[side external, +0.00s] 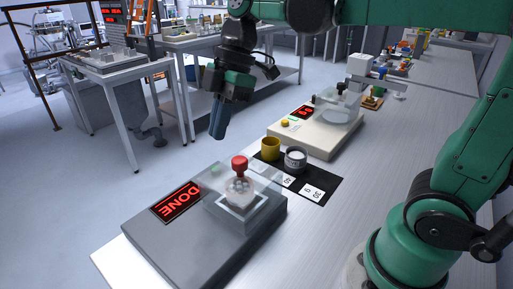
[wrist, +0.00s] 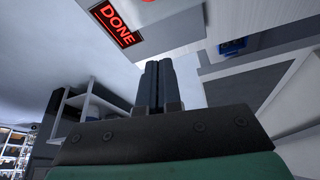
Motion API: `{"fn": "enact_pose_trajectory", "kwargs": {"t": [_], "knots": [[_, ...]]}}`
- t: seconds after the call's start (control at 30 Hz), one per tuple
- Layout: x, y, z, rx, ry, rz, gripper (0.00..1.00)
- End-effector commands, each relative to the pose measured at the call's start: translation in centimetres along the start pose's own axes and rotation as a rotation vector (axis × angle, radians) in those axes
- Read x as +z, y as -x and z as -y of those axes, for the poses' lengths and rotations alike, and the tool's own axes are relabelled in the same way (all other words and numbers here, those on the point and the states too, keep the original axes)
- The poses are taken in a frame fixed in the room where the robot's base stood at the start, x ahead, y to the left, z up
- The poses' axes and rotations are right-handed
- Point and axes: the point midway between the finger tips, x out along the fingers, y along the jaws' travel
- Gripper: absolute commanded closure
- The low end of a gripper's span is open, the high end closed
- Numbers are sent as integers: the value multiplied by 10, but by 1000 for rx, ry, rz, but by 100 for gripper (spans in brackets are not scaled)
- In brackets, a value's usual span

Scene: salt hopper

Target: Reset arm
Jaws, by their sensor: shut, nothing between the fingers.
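My gripper (side external: 219,120) hangs in the air near the table's left edge, above and behind the grey device. Its fingers point down and are shut with nothing between them. The shut fingers also show in the wrist view (wrist: 155,80). My green arm reaches in from the right, with its base on the table at the right.
A grey device (side external: 165,235) has a red DONE display (side external: 178,203) and a clear cover with a red knob (side external: 239,163). Behind it, a black mat (side external: 322,190) holds a yellow cup (side external: 271,149) and a grey cup (side external: 295,160). A white device (side external: 340,142) stands farther back.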

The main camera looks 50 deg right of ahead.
Motion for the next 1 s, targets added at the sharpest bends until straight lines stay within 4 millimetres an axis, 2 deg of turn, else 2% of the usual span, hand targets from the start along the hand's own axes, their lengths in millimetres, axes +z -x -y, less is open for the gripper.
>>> {"fn": "enact_pose_trajectory", "kwargs": {"t": [0.2, 0.43, 0.53, 0.7, 1.0], "knots": [[0, -39, 0, -1, 3, 0, 100], [1, -75, 0, 0, 3, 0, 100], [17, -69, -1, 2, -7, 5, 100], [31, -65, -1, 3, -5, 9, 100], [35, -63, -1, 2, -3, 10, 100]]}}
